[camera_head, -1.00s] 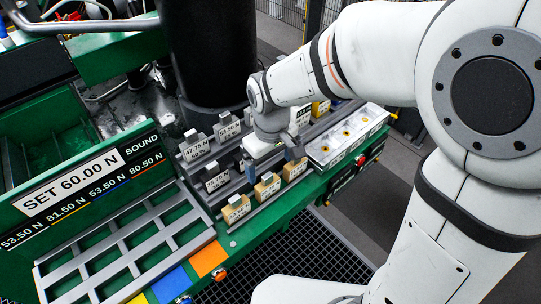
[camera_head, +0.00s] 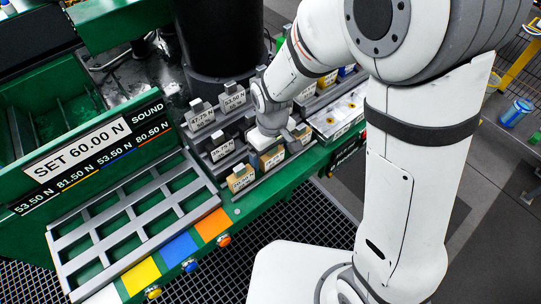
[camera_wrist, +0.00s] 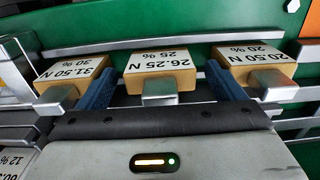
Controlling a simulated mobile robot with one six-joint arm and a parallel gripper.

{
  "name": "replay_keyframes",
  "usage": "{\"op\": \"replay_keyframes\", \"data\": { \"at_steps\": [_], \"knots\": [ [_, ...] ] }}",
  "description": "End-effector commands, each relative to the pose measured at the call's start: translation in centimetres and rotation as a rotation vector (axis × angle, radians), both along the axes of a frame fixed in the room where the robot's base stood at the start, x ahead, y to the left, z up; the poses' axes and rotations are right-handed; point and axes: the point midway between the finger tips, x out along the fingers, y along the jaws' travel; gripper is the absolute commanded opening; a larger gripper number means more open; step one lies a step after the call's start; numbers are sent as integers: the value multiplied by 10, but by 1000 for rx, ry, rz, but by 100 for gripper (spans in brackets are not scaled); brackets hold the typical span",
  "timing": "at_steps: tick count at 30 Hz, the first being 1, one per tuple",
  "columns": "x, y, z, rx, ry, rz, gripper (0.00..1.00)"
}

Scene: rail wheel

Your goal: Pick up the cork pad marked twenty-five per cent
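The cork pad marked 26.25 N, 25 % (camera_wrist: 160,78) is the middle one of three tan pads in the wrist view. Its label reads upside down, and a grey metal tab sticks out from its near side. My gripper (camera_wrist: 162,88) is open, with one blue finger on each side of this pad. Small gaps show between fingers and pad, so it is not held. In the head view my gripper (camera_head: 284,132) is low over the row of cork pads, and the middle pad (camera_head: 271,159) is partly hidden by it.
Neighbouring pads marked 31.50 N, 30 % (camera_wrist: 73,75) and 20.50 N, 20 % (camera_wrist: 252,65) stand close outside the fingers. Grey weights (camera_head: 221,148) stand on rails behind. A green panel with a SET 60.00 N sign (camera_head: 77,156) and an empty slotted rack (camera_head: 135,222) are left.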

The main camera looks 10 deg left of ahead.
Motion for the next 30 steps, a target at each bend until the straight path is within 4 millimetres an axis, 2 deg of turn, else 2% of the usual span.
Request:
{"op": "replay_keyframes", "data": {
  "at_steps": [2,18,26,30],
  "knots": [
    [0,0,0,0,0,0,83],
    [0,1,0,0,0,1,40],
    [0,1,3,1,-2,2,40],
    [1,2,20,4,-5,2,39]
  ]
}}
